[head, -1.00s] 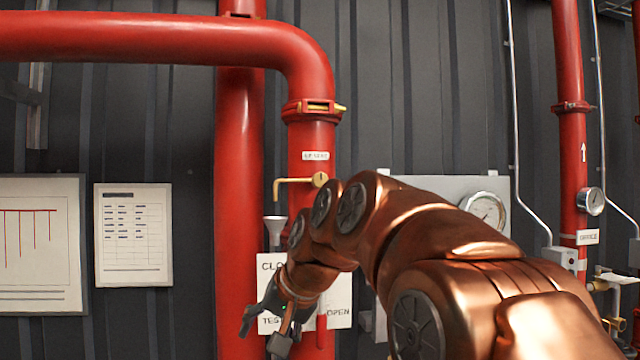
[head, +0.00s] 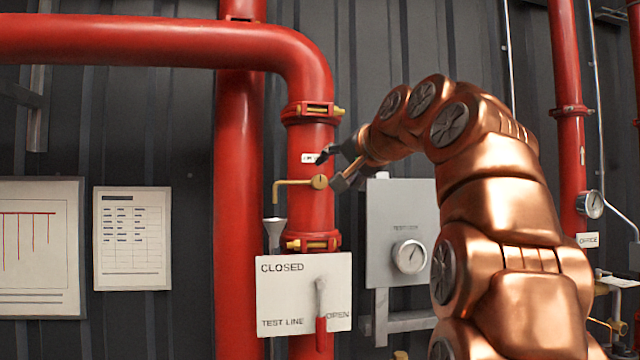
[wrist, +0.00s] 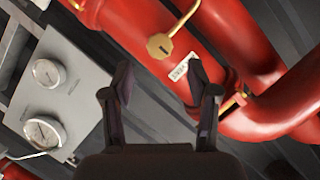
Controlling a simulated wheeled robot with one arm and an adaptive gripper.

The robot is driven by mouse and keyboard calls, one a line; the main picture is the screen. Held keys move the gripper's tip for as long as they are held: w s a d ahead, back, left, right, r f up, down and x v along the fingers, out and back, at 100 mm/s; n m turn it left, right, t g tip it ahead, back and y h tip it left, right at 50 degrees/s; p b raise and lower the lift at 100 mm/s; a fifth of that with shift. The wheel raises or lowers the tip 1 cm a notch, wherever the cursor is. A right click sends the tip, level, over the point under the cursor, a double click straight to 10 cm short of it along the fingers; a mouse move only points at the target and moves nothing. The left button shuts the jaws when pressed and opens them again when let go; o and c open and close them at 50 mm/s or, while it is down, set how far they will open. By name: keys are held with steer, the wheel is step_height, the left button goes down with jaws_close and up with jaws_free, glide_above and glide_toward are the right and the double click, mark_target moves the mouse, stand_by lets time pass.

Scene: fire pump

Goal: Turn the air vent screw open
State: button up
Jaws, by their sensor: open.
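The brass air vent screw (head: 319,182) sits on the front of the red vertical pipe (head: 312,218), with a thin brass tube bending left and down from it. In the wrist view its slotted head (wrist: 160,46) shows beyond the fingertips, with the slot visible. A small white label (head: 311,158) is just above the screw. My gripper (head: 334,168) is open and empty, just right of the screw and label in the head view. In the wrist view my gripper (wrist: 160,80) has its two fingers spread, with the screw ahead between them and apart from both.
Below the screw are a grey funnel (head: 275,232) and a test line sign (head: 290,292) with a red-handled lever (head: 321,335). A grey gauge panel (head: 392,225) stands right of the pipe. A red elbow pipe (head: 310,65) is above.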

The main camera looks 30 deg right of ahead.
mark_target(323, 180)
steer(key=p+x, duration=0.1)
steer(key=x, duration=0.6)
steer(key=shift+w, duration=0.25)
steer(key=shift+c, duration=0.3)
jaws_close()
